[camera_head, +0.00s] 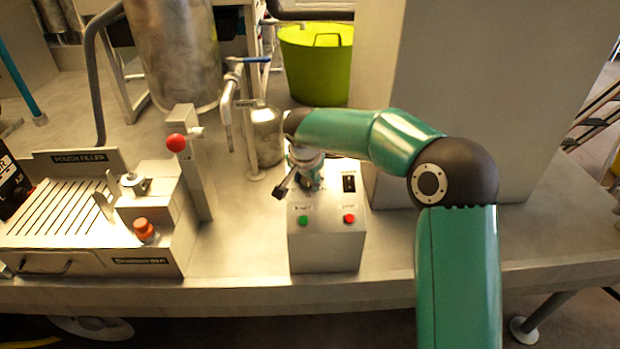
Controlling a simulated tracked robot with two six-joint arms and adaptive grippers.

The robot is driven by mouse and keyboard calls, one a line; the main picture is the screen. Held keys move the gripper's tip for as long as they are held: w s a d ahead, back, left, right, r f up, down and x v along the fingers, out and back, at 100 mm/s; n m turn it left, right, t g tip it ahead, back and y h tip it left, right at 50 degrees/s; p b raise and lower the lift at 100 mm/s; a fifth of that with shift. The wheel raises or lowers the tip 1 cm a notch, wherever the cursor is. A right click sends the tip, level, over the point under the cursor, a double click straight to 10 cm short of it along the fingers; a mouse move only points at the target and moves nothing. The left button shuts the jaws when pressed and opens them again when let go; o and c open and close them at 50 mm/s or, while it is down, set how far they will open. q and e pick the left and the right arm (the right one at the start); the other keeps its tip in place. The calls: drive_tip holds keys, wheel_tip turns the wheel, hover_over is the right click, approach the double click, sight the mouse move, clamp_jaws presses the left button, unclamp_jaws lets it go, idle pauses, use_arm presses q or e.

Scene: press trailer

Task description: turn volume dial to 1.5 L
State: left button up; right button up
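A grey control box (325,245) stands on the metal bench near the middle, with a green button (303,220), a red button (349,218) and a black switch (349,183) on its sloped top. My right gripper (284,191) reaches over the left part of that top, its dark fingers pointing down and left. The gripper and wrist cover the panel there, so I see no volume dial or scale on it. Whether the fingers are open or shut on something is too small to tell. My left gripper is not in view.
A pouch filler (85,157) with a red-knobbed lever (176,143) and an orange knob (145,230) stands left. A small metal vessel (265,140) and a lime tub (317,65) are behind the box. A large grey block (480,75) stands right. Bench right of the box is clear.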

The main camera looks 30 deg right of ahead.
drive_tip(key=shift+c, duration=1.3)
drive_tip(key=shift+s+d, duration=0.1)
drive_tip(key=shift+d, duration=0.25)
drive_tip(key=shift+c, duration=0.5)
drive_tip(key=shift+a, duration=0.2)
drive_tip(key=shift+f, duration=0.1)
